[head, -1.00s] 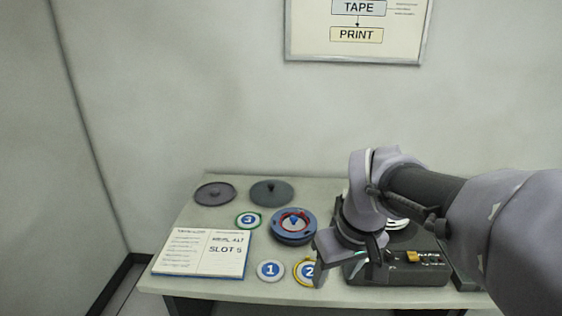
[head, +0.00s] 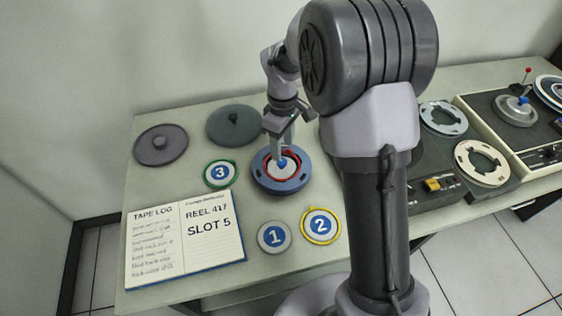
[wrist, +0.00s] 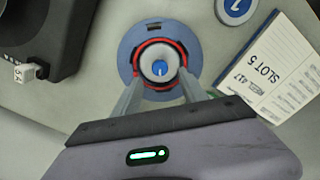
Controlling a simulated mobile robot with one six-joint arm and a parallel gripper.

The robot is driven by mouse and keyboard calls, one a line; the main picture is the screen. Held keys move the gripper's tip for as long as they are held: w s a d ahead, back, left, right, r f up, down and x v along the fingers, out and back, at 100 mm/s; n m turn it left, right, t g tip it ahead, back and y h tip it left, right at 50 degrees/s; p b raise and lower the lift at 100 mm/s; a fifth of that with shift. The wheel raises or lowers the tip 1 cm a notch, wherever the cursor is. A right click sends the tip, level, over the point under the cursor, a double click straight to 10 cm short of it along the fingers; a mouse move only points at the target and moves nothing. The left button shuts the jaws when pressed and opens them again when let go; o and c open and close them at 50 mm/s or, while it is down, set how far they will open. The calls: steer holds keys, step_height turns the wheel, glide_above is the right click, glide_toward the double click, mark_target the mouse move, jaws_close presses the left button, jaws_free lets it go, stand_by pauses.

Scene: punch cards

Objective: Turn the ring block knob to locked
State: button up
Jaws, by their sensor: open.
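The ring block (head: 281,181) is a round blue block with a red ring and a white centre, on the table in the head view. Its small blue knob (head: 282,163) stands at the centre. In the wrist view the ring block (wrist: 125,62) lies ahead, with the knob (wrist: 157,69) showing a light pointer line. My gripper (head: 281,154) is over the ring block, pointing down at the knob. In the wrist view its two open fingers (wrist: 158,82) reach to either side of the white centre. I cannot tell whether they touch the knob.
Discs marked 1 (head: 274,237), 2 (head: 320,225) and 3 (head: 220,174) lie near the block. An open log book (head: 184,240) is at left front. Two grey lids (head: 161,145) (head: 234,124) lie behind. A tape machine (head: 432,185) stands to the right.

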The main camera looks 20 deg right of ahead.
mark_target(282, 161)
step_height(282, 161, down, 6)
steer(key=shift+w+f+b, duration=0.1)
steer(key=shift+b, duration=0.8)
jaws_close()
